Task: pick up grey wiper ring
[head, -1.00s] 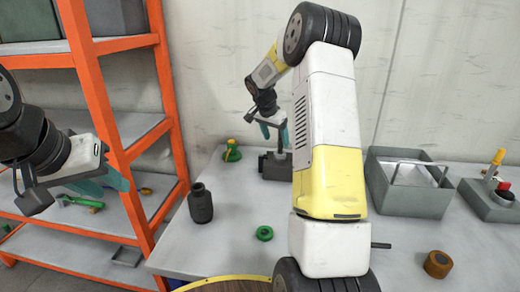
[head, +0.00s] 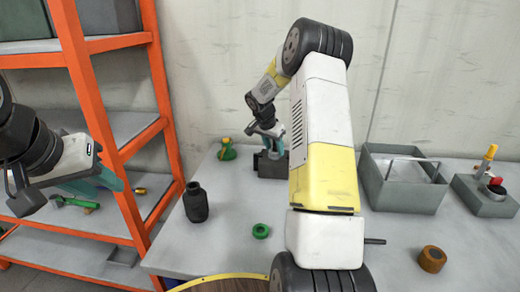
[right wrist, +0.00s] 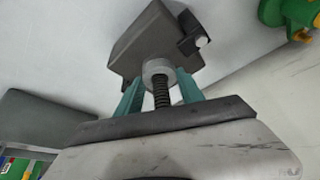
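A grey ring (right wrist: 157,68), which looks like the wiper ring, sits around a dark threaded spindle (right wrist: 162,98) against a dark block (right wrist: 150,40) in the right wrist view. My right gripper (right wrist: 158,85) is open, its teal fingers on either side of the spindle and ring, with gaps visible. In the head view my right gripper (head: 273,135) is just above the dark block (head: 272,166) on the table; the ring cannot be made out there. My left gripper (head: 98,184) seems open and empty, off the table at the left, in front of the shelf.
On the table (head: 225,215) stand a black bottle-shaped part (head: 196,203), a green ring (head: 260,231), a green part (head: 227,150), a grey bin (head: 402,190), a brown ring (head: 432,259) and a box with a red button (head: 490,190). An orange shelf (head: 100,120) is left.

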